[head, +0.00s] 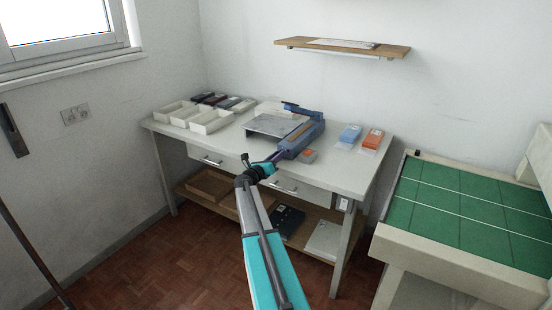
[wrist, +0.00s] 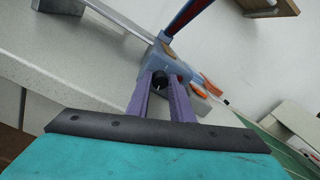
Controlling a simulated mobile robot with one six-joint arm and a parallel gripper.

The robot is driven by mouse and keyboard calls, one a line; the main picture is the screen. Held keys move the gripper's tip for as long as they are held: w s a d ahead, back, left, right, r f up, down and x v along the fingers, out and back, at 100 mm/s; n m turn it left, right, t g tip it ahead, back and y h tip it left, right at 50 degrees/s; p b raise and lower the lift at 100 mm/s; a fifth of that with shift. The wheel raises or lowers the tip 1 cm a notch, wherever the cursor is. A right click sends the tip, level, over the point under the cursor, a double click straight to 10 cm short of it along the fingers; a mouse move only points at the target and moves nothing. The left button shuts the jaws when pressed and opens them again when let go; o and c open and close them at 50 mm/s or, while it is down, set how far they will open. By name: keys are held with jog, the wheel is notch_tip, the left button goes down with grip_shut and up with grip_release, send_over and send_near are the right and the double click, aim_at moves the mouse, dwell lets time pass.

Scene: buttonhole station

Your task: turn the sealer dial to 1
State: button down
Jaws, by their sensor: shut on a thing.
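The blue sealer (head: 302,138) stands on the table with its arm raised at the back, and its grey plate lies to the left. It also shows in the wrist view (wrist: 156,58). My gripper (head: 275,159) reaches the sealer's near end. In the wrist view my gripper (wrist: 165,82) has its two purple fingers shut on a small black round dial (wrist: 160,78) on the sealer's end face. A small light mark shows on the dial, but its setting is too small to read.
White trays (head: 210,122) and dark packs stand on the table's left. A blue pack (head: 350,133) and an orange pack (head: 373,138) lie on the right. A wooden shelf (head: 342,47) hangs above. A green-topped bench (head: 470,205) stands at right.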

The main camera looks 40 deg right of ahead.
jog(key=shift+s+d+r+n, duration=0.1)
jog(key=shift+s+d+n, duration=0.15)
jog(key=shift+n, duration=0.25)
jog(key=c, duration=1.6)
grip_release()
jog(key=shift+o, duration=0.2)
jog(key=shift+w+a, duration=0.1)
jog(key=shift+w, duration=0.05)
jog(key=shift+a, duration=0.25)
jog(key=b+v, duration=0.2)
jog(key=v, duration=0.5)
jog(key=shift+a, duration=0.3)
